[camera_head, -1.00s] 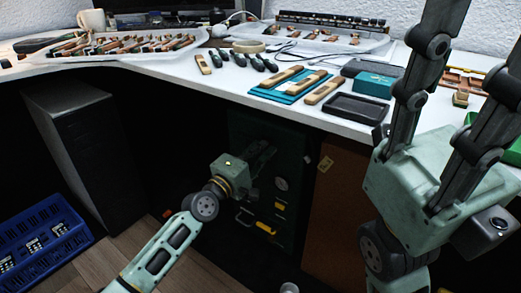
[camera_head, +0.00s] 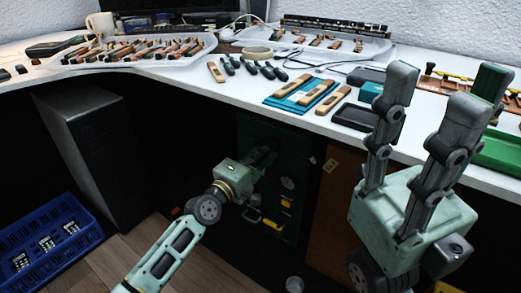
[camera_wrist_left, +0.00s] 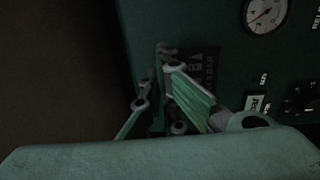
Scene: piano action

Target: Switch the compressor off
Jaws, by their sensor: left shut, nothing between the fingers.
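The compressor looks to be the dark green cabinet (camera_head: 290,145) under the table. In the left wrist view the fingers (camera_wrist_left: 170,95) are near the green panel (camera_wrist_left: 150,25); contact cannot be told. The gauge (camera_wrist_left: 265,14), a small labelled plate (camera_wrist_left: 258,103) and a dark dial (camera_wrist_left: 300,105) lie to their right. My right gripper (camera_head: 445,95) is open and empty, fingers up.
The white table (camera_head: 185,82) above holds trays of piano parts, tools and wooden pieces on a teal mat (camera_head: 285,105). A dark tray (camera_head: 354,117) lies near its edge. A brown panel (camera_head: 335,200) stands right of the cabinet. A blue crate (camera_head: 50,240) is on the floor.

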